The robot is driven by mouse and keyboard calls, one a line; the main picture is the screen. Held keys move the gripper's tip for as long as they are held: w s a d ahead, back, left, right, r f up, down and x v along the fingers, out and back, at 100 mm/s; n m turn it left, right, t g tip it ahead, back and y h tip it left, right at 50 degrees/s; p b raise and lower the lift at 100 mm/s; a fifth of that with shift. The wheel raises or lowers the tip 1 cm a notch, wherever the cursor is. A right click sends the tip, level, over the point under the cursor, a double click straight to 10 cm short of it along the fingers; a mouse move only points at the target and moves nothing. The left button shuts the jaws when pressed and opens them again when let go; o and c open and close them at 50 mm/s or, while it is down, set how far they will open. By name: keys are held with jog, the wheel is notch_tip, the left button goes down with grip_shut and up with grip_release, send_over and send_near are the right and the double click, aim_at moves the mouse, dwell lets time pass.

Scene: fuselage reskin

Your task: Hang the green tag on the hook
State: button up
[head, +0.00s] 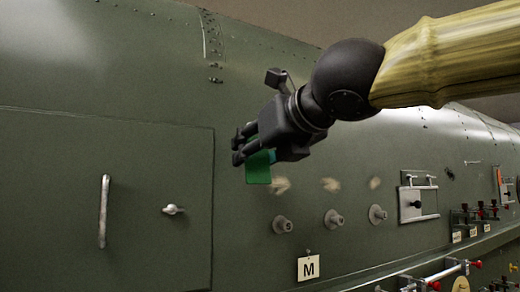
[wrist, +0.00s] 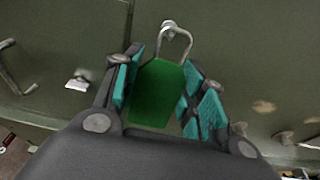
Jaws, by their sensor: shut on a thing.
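The green tag (wrist: 157,92) is held between the teal pads of my gripper (wrist: 160,80) in the wrist view. A pale wire loop (wrist: 187,42) rises from the tag's far end. A small grey hook (wrist: 169,25) shows at the loop's tip; I cannot tell whether the loop is around it or only in front of it. In the head view my gripper (head: 240,148) is close to the green wall, with the green tag (head: 259,171) hanging below its fingers. The hook is not visible there.
Several grey knobs (head: 333,219) stick out below right of my gripper, above a white M tag (head: 308,268). Levers and a boxed fitting (head: 418,204) stand farther right.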

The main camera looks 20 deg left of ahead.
jog(key=shift+f+b+x, duration=0.15)
jog(key=shift+b+x, duration=0.1)
jog(key=shift+x, duration=0.95)
jog(key=shift+f+b+x, duration=0.1)
jog(key=shift+b+x, duration=0.15)
jog(key=shift+x, duration=0.9)
jog(key=o, duration=0.9)
jog(key=shift+d, duration=0.1)
jog(key=v, duration=1.2)
